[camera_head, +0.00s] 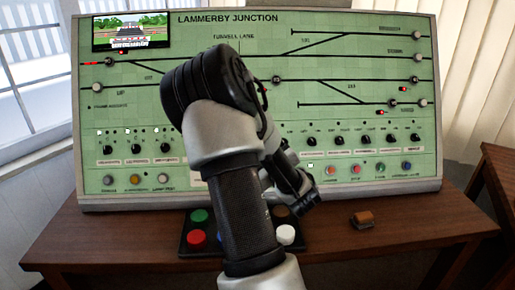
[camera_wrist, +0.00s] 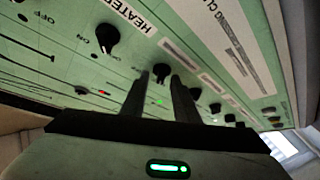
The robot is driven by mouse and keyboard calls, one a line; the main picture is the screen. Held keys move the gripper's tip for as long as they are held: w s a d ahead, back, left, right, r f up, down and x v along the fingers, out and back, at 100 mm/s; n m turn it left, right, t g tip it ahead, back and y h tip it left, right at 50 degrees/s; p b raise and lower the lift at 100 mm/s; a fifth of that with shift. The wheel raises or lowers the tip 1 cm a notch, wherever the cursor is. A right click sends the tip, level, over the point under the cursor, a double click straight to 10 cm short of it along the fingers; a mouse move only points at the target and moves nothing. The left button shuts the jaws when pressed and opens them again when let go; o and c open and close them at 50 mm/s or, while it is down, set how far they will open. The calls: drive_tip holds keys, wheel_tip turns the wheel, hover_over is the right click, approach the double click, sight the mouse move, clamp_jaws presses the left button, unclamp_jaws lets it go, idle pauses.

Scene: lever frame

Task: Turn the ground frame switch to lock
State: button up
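The green control panel (camera_head: 220,55) carries a row of black rotary knobs, one group on the left and one on the right; their labels are too small to tell which is the ground frame switch. In the wrist view my gripper (camera_wrist: 161,80) points at the panel, its two dark fingers apart. A black knob (camera_wrist: 160,71) shows between the fingertips; I cannot tell whether they touch it. A larger knob (camera_wrist: 108,40), marked ON and OFF, is at the upper left by a "HEATER" label. In the head view my arm hides the panel's middle and the fingertips.
Several more knobs (camera_wrist: 215,108) run to the right. Coloured buttons (camera_head: 355,169) line the panel's lower edge. A button box (camera_head: 200,217) with red, green and white buttons and a small brown object (camera_head: 362,218) are on the wooden desk (camera_head: 110,235). A screen (camera_head: 130,32) is at the upper left.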

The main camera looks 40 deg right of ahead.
drive_tip(key=p+v, duration=1.3)
drive_tip(key=v, duration=0.4)
drive_tip(key=shift+s, duration=0.25)
idle(0.5)
